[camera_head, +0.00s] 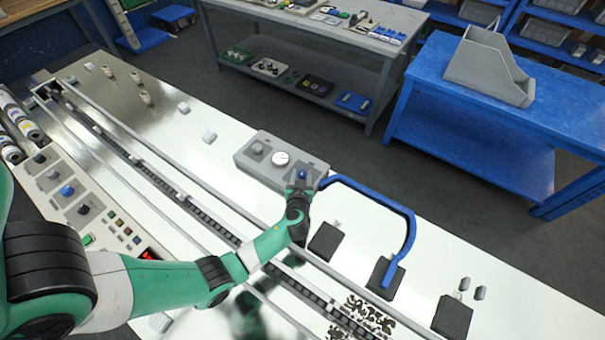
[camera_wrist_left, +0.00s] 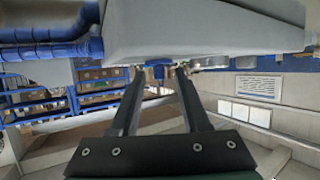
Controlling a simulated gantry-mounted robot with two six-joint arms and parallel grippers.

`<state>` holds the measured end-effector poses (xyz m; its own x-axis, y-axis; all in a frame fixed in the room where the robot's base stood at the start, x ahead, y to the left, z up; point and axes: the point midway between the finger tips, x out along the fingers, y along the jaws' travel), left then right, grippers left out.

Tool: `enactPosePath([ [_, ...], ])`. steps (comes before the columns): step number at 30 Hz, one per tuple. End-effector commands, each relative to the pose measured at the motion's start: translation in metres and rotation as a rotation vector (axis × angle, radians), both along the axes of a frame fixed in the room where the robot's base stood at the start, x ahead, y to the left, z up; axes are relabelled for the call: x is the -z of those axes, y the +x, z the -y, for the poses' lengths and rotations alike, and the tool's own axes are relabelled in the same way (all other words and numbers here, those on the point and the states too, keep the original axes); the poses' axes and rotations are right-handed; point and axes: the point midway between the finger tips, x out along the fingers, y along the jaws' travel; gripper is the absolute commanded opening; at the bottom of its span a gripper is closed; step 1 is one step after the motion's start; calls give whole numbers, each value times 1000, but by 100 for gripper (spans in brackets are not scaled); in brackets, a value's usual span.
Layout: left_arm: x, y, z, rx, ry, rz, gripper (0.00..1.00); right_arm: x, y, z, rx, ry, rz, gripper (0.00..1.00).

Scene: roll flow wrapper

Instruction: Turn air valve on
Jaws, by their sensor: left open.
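A grey air unit (camera_head: 268,160) sits on the white machine top, with a grey knob and a round white gauge (camera_head: 281,158) on it. A small blue valve knob (camera_head: 303,174) is at its right end, partly hidden by my left gripper (camera_head: 301,186). In the left wrist view the two dark fingers are apart, one on either side of the blue knob (camera_wrist_left: 158,71), under a large grey body. I cannot tell whether the fingers touch the knob. My right gripper is not in view.
A blue hose (camera_head: 408,225) curves from the unit's right end down to a dark pad (camera_head: 385,279). A long slotted track (camera_head: 175,193) runs beneath my left arm. A control panel (camera_head: 75,195) is at left. The machine top left of the unit is mostly clear.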

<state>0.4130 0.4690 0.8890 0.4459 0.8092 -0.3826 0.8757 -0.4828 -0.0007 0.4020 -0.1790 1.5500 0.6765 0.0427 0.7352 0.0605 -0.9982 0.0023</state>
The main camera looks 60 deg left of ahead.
Motion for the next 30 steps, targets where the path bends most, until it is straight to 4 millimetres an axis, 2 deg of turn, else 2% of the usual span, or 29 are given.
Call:
enactPosePath([
  [3, 0, 0, 0, 0, 0, 0, 46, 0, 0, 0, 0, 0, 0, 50],
  [11, 0, 0, 0, 0, 0, 0, 0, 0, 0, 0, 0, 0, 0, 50],
  [23, 0, 0, 0, 8, -1, 1, 0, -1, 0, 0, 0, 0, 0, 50],
  [30, 1, -3, -2, 78, -7, -4, 0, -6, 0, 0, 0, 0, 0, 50],
])
